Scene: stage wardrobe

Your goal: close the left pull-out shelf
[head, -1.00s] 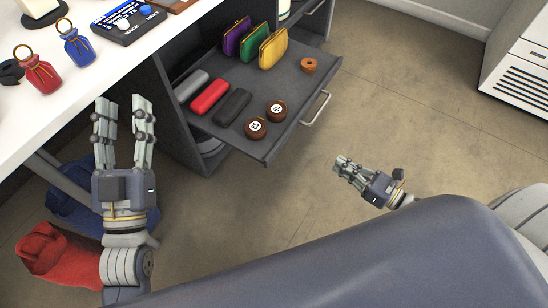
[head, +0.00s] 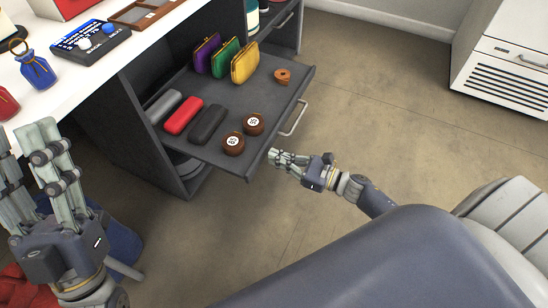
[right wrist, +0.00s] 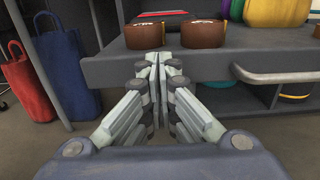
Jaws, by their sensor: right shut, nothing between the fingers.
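The left pull-out shelf (head: 222,148), a dark grey tray, stands pulled far out of the cabinet. Its silver handle (head: 294,118) is on the front edge, which also shows in the right wrist view (right wrist: 210,68). My right gripper (head: 274,157) is shut and empty, its fingertips at the front edge near the corner, left of the handle (right wrist: 275,77) in the right wrist view. I cannot tell whether they touch. My left gripper (head: 30,140) is open and empty beside the white counter, away from the shelf.
The shelf carries purple, green and yellow purses (head: 244,63), grey, red and black cases (head: 183,115), two brown tins (head: 253,124) and an orange-brown ring (head: 282,76). Blue and red bags (right wrist: 62,66) are below the counter (head: 90,75). Floor in front is clear; a white unit (head: 500,70) stands right.

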